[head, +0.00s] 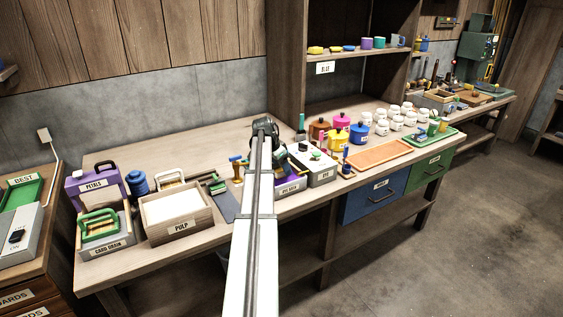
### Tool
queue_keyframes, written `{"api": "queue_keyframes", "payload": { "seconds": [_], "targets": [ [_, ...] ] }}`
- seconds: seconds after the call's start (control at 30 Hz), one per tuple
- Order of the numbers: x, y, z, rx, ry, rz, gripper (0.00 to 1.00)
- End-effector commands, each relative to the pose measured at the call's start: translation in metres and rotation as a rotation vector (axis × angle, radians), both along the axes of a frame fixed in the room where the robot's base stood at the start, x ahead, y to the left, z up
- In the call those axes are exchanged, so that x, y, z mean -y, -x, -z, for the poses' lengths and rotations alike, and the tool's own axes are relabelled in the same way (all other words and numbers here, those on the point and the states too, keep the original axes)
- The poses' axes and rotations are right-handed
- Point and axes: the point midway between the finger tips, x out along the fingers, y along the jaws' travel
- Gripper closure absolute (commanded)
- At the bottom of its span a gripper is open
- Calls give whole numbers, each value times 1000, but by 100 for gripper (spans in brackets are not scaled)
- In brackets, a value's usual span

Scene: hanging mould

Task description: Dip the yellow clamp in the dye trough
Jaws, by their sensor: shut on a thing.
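My gripper (265,128) is at the far end of my arm, over the workbench near the back panel. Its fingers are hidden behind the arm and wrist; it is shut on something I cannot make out. I cannot pick out the yellow clamp with certainty. A small ochre-yellow piece (237,171) with a blue part on top stands on the bench left of my arm. A low trough with a purple inside (291,186) sits just right of my arm, partly hidden by it. It looks like the dye trough, though its label is too small to read surely.
A pale box (318,172) with a green button stands right of the trough, then an orange tray (380,154). Colored pots (340,137) and white jars stand behind. The PULP box (176,215), CARD GRAIN box (104,243) and purple PETALS box (92,184) stand left.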

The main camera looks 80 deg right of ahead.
Motion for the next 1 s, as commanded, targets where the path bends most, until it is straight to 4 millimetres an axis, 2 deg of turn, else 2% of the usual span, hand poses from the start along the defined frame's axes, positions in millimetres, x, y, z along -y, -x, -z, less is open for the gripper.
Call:
{"api": "queue_keyframes", "payload": {
  "seconds": [0.6,1.0],
  "targets": [
    [0,0,44,-1,-1,-1,65],
    [0,0,57,0,0,-1,65]
  ]
}}
